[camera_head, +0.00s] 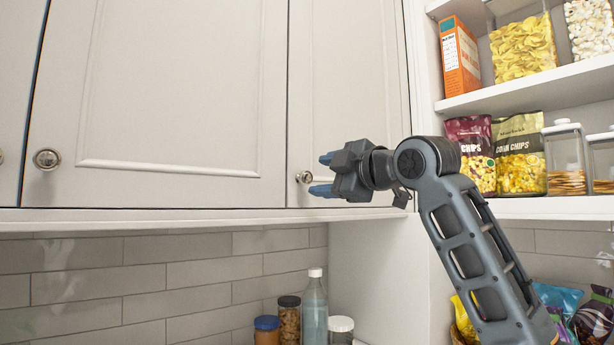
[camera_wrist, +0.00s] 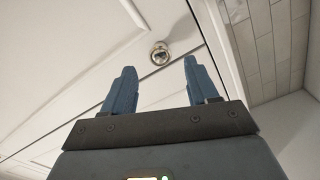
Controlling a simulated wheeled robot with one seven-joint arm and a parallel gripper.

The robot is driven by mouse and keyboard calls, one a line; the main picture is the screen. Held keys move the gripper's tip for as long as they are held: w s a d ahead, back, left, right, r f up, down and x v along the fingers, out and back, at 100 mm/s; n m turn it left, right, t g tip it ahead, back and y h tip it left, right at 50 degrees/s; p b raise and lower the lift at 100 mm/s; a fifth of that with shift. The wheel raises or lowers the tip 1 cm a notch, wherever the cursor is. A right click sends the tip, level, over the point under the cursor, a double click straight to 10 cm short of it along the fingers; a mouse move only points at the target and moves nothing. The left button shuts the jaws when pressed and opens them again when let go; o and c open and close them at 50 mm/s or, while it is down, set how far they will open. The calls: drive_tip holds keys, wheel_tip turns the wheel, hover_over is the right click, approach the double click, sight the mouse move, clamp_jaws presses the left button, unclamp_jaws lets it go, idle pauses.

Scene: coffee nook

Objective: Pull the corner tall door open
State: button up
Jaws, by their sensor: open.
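The corner tall door (camera_head: 345,90) is a pale panelled cabinet door at the right end of the upper cabinets, and it looks shut. Its small round metal knob (camera_head: 304,177) sits near its lower left corner. My gripper (camera_head: 322,175) is open, with its blue fingers pointing left toward the knob, one above and one below it. In the wrist view the knob (camera_wrist: 160,54) shows ahead of the gap between the two fingertips (camera_wrist: 159,75). Nothing is held. The gripper hides part of the door's lower middle.
A wider cabinet door (camera_head: 180,85) with its own knob (camera_head: 47,159) is to the left. Open shelves (camera_head: 535,92) with a box, chip bags and jars stand right of my arm. Jars and a bottle (camera_head: 314,305) stand below the cabinets. The space before the doors looks free.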

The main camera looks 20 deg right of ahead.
sight(308, 178)
drive_tip(key=shift+p+x, duration=0.6)
drive_tip(key=shift+x, duration=2.2)
drive_tip(key=shift+c, duration=0.2)
clamp_jaws()
